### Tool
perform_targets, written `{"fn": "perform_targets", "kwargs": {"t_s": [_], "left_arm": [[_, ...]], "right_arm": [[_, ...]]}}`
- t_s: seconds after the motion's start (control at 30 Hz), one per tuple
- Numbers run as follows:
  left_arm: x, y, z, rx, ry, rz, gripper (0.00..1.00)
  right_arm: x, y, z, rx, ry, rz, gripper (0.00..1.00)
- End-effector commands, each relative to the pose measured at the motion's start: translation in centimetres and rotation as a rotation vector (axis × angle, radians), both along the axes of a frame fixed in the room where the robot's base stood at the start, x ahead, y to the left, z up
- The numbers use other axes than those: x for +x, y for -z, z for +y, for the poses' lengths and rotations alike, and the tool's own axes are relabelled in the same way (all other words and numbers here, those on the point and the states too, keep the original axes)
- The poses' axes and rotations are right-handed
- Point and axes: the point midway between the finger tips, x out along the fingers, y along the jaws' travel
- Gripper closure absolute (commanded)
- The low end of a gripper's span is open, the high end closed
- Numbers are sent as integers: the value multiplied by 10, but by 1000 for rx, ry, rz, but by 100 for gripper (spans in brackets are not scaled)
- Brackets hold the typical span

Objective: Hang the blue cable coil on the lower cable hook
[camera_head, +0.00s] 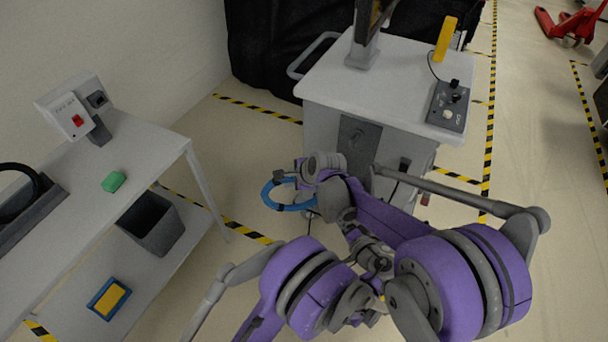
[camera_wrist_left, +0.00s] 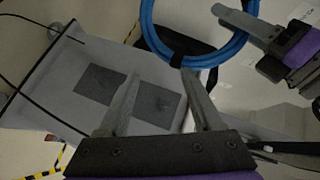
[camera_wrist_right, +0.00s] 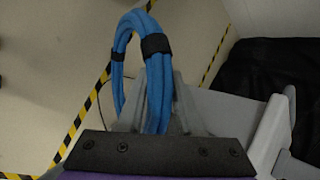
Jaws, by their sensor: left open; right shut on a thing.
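The blue cable coil (camera_head: 268,194) is a loop with black straps, held in front of the cart's near side. My right gripper (camera_head: 301,178) is shut on it; in the right wrist view the coil (camera_wrist_right: 128,35) rises between the fingers (camera_wrist_right: 160,95). The left wrist view shows the coil (camera_wrist_left: 151,36) hanging from the right gripper at upper right. My left gripper (camera_wrist_left: 161,78) is open and empty, its fingertips pointing toward the cart below the coil. In the head view I cannot make out the left gripper. The lower cable hook cannot be made out.
The cart (camera_head: 330,88) has a white top with a control box (camera_head: 449,106) and a post. A side table (camera_head: 90,150) on the left bears a green block (camera_head: 113,181) and a red-button box (camera_head: 70,118); a dark bin (camera_head: 150,222) stands on its lower shelf. Floor between them is clear.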

Motion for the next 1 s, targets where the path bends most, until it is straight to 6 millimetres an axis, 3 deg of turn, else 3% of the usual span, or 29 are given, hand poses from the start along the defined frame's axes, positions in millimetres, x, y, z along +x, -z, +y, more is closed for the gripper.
{"fn": "perform_targets", "kwargs": {"t_s": [0.27,0.7,1.0], "left_arm": [[1,-3,4,-126,-31,-88,33],[3,-21,18,-873,-127,-539,33],[1,-31,25,-1311,-135,-731,33]], "right_arm": [[0,7,8,0,0,-1,100],[0,7,8,0,0,-1,100],[0,7,8,0,0,-1,100]]}}
